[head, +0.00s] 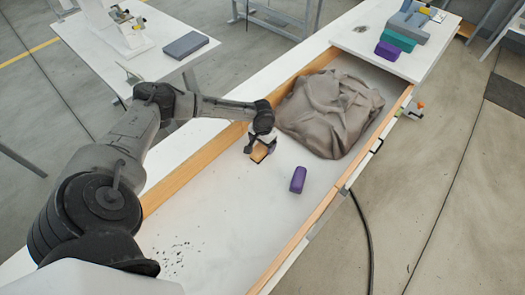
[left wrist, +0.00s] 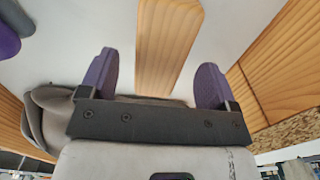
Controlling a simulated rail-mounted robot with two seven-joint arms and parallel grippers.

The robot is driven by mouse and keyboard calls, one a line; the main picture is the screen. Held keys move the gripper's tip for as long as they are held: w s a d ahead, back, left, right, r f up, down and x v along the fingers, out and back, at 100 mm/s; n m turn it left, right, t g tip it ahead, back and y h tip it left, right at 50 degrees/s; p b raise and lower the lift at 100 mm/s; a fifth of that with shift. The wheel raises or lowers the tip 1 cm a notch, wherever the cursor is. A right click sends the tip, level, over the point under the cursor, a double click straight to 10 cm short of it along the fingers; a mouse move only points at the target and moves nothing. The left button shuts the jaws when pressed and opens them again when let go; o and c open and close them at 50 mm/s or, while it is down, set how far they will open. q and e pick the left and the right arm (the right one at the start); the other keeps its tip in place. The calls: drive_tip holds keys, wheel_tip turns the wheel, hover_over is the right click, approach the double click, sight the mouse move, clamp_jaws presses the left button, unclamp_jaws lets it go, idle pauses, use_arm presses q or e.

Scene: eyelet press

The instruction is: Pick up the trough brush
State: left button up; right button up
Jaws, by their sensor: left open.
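The trough brush (head: 260,154) shows as a small piece of light wood on the white trough floor, mostly covered by my left gripper in the head view. In the left wrist view its flat wooden handle (left wrist: 168,45) lies between the two purple fingers, with a gap on each side. My left gripper (head: 257,152) is open over it, and its spread fingers also show in the left wrist view (left wrist: 155,82). The bristles are hidden. My right gripper is not in view.
A crumpled grey-brown cloth-like heap (head: 332,112) lies just right of the gripper. A purple block (head: 298,179) lies nearby in the trough. Wooden trough walls (head: 187,167) run along both sides. Dark specks (head: 180,260) lie on the near floor; the floor between is clear.

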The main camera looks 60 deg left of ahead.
use_arm(q)
wheel_tip(320, 180, down, 2)
drive_tip(key=shift+f, duration=0.1)
drive_tip(key=shift+c, duration=0.2)
drive_tip(key=c, duration=1)
drive_tip(key=shift+r, duration=0.65)
drive_tip(key=r, duration=0.1)
drive_tip(key=r+p, duration=0.1)
drive_tip(key=r, duration=0.1)
drive_tip(key=shift+w+d+r, duration=0.2)
drive_tip(key=shift+d+r, duration=0.05)
drive_tip(key=w+d+r, duration=0.2)
drive_tip(key=w+d+r+p, duration=0.1)
drive_tip(key=w+d+r, duration=0.1)
drive_tip(key=w+d, duration=0.1)
drive_tip(key=w+d+r+p, duration=0.1)
drive_tip(key=w+d+r, duration=0.1)
drive_tip(key=d, duration=0.1)
drive_tip(key=shift+w+r, duration=0.15)
drive_tip(key=shift+w, duration=0.25)
